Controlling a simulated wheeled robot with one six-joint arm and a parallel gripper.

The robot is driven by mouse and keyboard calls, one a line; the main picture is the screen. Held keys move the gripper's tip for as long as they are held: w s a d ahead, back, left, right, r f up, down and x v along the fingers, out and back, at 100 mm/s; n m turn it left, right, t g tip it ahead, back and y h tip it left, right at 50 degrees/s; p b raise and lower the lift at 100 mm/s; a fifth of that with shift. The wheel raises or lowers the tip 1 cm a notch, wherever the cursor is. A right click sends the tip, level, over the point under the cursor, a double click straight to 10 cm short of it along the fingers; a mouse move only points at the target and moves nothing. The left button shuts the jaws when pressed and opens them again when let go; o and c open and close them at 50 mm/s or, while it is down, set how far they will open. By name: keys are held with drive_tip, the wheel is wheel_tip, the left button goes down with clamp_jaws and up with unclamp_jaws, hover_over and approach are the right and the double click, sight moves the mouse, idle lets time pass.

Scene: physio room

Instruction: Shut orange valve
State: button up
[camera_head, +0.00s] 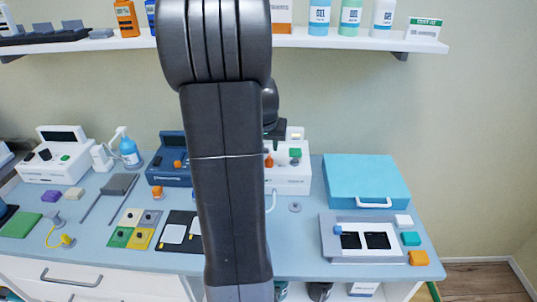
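A white device (292,180) stands on the counter right of my arm, its left side hidden by the arm. On its front a small orange part (268,161), which looks like the orange valve, shows beside my arm's edge. A green part (294,153) sits to its right. Whether the orange part is open or shut is too small to tell. My gripper (275,134) shows only as a dark piece behind my arm, just above the orange part. Its fingers are not clear, and I cannot tell whether it touches anything.
A blue device (171,176) with an orange knob (178,164) stands left of my arm. A turquoise box (364,180) and a grey tray (336,255) are at the right. A shelf of bottles (345,42) hangs above.

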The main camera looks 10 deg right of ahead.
drive_tip(key=x, duration=0.7)
drive_tip(key=shift+p, duration=0.4)
drive_tip(key=c, duration=0.6)
